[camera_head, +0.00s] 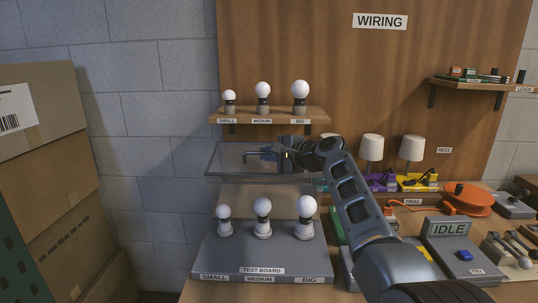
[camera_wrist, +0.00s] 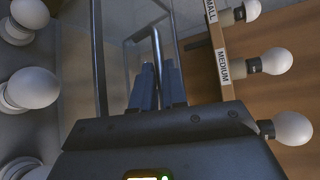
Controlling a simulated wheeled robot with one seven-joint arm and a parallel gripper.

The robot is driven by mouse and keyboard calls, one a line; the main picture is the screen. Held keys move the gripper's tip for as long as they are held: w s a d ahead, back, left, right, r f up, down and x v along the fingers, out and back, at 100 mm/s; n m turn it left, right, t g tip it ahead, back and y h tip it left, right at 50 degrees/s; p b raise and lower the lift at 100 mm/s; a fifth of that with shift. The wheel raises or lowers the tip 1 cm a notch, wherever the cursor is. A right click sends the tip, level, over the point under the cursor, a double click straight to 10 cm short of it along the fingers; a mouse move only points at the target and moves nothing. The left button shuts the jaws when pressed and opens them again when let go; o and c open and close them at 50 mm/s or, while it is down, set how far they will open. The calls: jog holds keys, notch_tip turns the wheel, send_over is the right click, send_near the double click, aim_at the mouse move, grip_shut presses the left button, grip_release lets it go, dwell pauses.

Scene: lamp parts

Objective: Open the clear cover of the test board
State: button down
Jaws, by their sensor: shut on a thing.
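The grey test board (camera_head: 262,270) stands on the bench with three white bulbs upright on it, above labels SMALL, MEDIUM and BIG. Its clear cover (camera_head: 228,162) is raised above and behind these bulbs, just under the wall shelf; its exact tilt is hard to judge. My gripper (camera_head: 268,154) is at the cover, its fingers shut on the cover's handle (camera_wrist: 158,45). The fingers also show close together in the wrist view (camera_wrist: 158,85). My wrist partly hides the cover's right end in the head view.
A wall shelf (camera_head: 270,115) with three bulbs is close above the cover. Cardboard boxes (camera_head: 40,160) stand at the left. Right of the board are lamps (camera_head: 372,148), an orange reel (camera_head: 468,198), a box reading IDLE (camera_head: 450,240) and levers (camera_head: 508,250).

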jog(key=c, duration=1.3)
grip_release()
jog(key=shift+r, duration=0.6)
jog(key=shift+o, duration=0.6)
jog(key=shift+f, duration=0.25)
jog(key=shift+d, duration=0.1)
jog(key=shift+v, duration=3.85)
